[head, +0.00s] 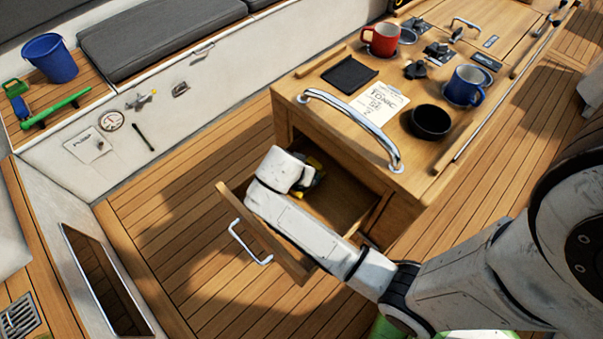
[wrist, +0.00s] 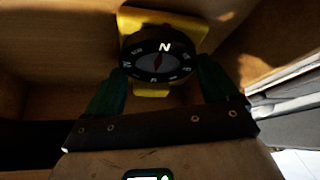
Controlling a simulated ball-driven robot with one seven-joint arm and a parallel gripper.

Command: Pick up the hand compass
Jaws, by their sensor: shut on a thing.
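The hand compass has a yellow body and a round black dial with white letters and a red needle. In the wrist view the compass (wrist: 157,50) sits between the two green fingers of my gripper (wrist: 160,73), which is shut on it. In the head view my arm reaches into the open wooden drawer (head: 262,232). There only a yellow part of the compass (head: 318,182) shows beside my wrist, and the fingers are hidden. I cannot tell whether the compass still touches the drawer floor.
Above the drawer, the table (head: 437,168) has a curved metal rail (head: 352,115) along its edge. It carries a red mug (head: 382,40), a blue mug (head: 465,86), a black bowl (head: 430,122) and a paper card (head: 375,100). The drawer's front and metal handle (head: 245,243) stick out over clear deck.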

